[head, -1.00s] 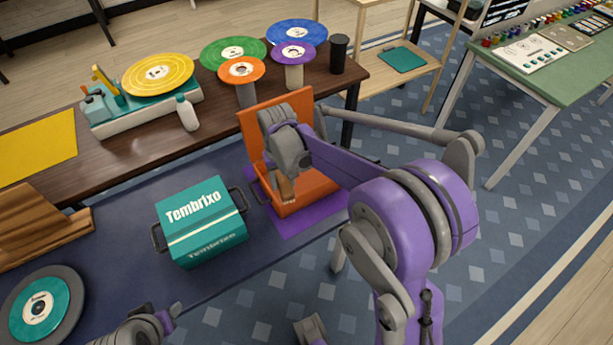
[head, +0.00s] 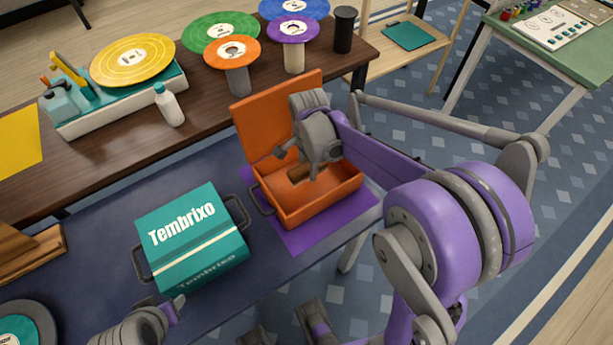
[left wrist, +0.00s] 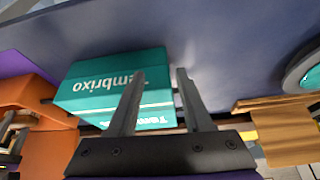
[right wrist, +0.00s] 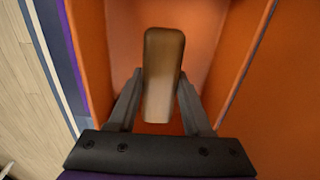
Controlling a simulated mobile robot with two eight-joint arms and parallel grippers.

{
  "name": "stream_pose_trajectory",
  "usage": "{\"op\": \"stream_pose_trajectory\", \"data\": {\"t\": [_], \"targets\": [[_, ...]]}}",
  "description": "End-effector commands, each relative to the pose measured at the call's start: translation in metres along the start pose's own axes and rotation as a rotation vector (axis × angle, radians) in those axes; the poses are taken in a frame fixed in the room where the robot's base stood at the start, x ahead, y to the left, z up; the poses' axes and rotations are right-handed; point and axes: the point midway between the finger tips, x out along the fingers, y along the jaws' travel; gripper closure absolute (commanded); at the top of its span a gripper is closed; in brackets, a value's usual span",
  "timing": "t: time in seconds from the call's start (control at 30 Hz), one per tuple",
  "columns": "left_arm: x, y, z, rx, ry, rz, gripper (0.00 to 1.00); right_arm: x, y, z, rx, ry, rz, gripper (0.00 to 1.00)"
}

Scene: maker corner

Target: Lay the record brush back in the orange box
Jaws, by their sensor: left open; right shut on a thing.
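The orange box (head: 318,205) stands open on a purple mat (head: 292,240), its lid (head: 262,120) tilted up at the back. My right gripper (head: 304,171) is over the box opening. In the right wrist view it (right wrist: 158,98) is shut on the wooden record brush (right wrist: 164,60), with the orange interior behind. Whether the brush touches the box floor I cannot tell. In the head view the brush (head: 299,173) is partly hidden by the gripper. My left gripper (left wrist: 157,85) is open and empty, with the teal Tembrixo box (left wrist: 85,85) beyond its fingers.
The teal box (head: 190,240) with side handles stands left of the orange box. A record player (head: 120,95), a white bottle (head: 169,105) and records on stands (head: 237,78) occupy the back table. Dark table surface is free between the tables' objects.

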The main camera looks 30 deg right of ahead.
Motion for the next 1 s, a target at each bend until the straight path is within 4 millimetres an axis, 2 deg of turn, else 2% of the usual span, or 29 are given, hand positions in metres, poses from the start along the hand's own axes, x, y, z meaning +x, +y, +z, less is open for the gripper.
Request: {"op": "stream_pose_trajectory", "data": {"t": [0.17, 0.4, 0.77, 0.8, 0.93, 1.0], "targets": [[0.002, 0.000, 0.001, 0.000, -0.001, 0.000, 0.50, 0.014, 0.000, 0.000, -0.001, 0.000, 0.000, 1.00], [0.007, 0.000, 0.004, 0.000, -0.003, 0.000, 0.50, 0.045, 0.000, 0.000, -0.002, 0.000, 0.000, 1.00], [0.010, 0.000, 0.005, 0.000, -0.004, 0.000, 0.50, 0.049, 0.000, 0.000, -0.002, 0.000, 0.000, 1.00], [0.010, 0.000, 0.005, 0.000, -0.004, 0.000, 0.50, 0.049, 0.000, 0.000, -0.002, 0.000, 0.000, 0.47], [0.009, 0.000, 0.005, 0.000, -0.003, 0.000, 0.50, 0.048, 0.000, 0.000, -0.002, 0.000, 0.000, 0.23], [0.009, 0.000, 0.005, 0.000, -0.003, 0.000, 0.50, 0.048, 0.000, 0.000, -0.002, 0.000, 0.000, 0.21]]}}
